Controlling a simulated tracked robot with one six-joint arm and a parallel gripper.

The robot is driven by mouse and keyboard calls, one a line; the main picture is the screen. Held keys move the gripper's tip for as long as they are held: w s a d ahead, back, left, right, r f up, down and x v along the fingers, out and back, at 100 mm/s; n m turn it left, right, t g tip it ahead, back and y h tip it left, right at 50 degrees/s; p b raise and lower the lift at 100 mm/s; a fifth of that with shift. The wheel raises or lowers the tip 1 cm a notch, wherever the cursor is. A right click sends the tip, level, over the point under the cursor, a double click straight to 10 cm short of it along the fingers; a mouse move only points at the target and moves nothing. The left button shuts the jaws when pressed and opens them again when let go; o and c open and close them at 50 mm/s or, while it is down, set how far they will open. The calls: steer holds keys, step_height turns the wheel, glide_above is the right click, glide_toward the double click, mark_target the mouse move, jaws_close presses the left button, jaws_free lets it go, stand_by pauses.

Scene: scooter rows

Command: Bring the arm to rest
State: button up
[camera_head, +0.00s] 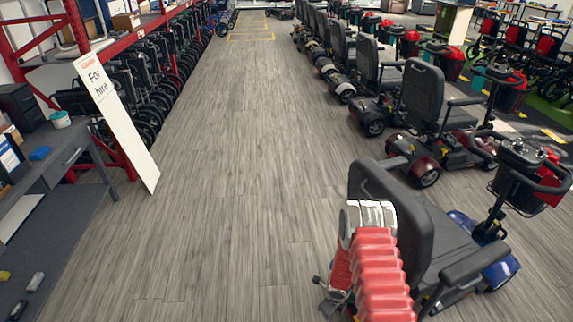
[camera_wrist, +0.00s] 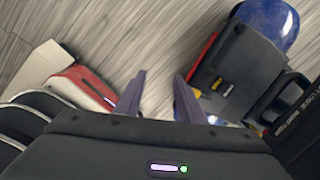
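My gripper (camera_wrist: 160,76) shows in the wrist view with its two purple-grey fingers apart. Only grey wood floor (camera_wrist: 160,40) shows between the fingertips, so it is open and empty. In the head view, the red ribbed and white parts of my arm rise at the bottom, in front of the nearest mobility scooter (camera_head: 440,245). I cannot make out my gripper there. This scooter has a black seat and blue bodywork. A blue and black scooter part (camera_wrist: 268,25) also shows in the wrist view, to the right of the fingers.
A long row of scooters (camera_head: 425,105) runs along the right. Wheelchairs (camera_head: 145,85) stand by red racking on the left. A white "For hire" board (camera_head: 118,122) leans there, beside a dark desk (camera_head: 55,160). The wide wood-floor aisle (camera_head: 225,150) between is clear.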

steer(key=s+a+r+n+y, duration=0.15)
steer(key=a+r+n, duration=0.35)
steer(key=r, duration=0.5)
steer(key=s+a+r+n+g+y, duration=0.1)
steer(key=a+r+n+y, duration=0.1)
steer(key=r+n, duration=0.6)
steer(key=s+a+r+n+y, duration=0.1)
steer(key=a+r+n, duration=0.3)
steer(key=r, duration=0.8)
steer(key=s+d+r+n+t+h, duration=0.1)
steer(key=s+d+r+n, duration=0.2)
steer(key=r, duration=0.9)
steer(key=s+d+r+n+t+h, duration=0.1)
steer(key=s+d+r+n+t, duration=0.1)
steer(key=s+r, duration=0.8)
steer(key=s+d+r+n+t+h, duration=0.2)
steer(key=s+d+r+n, duration=0.2)
steer(key=r, duration=0.9)
steer(key=s+n, duration=0.1)
steer(key=s, duration=0.2)
steer(key=shift+r, duration=0.35)
steer(key=shift+d, duration=0.15)
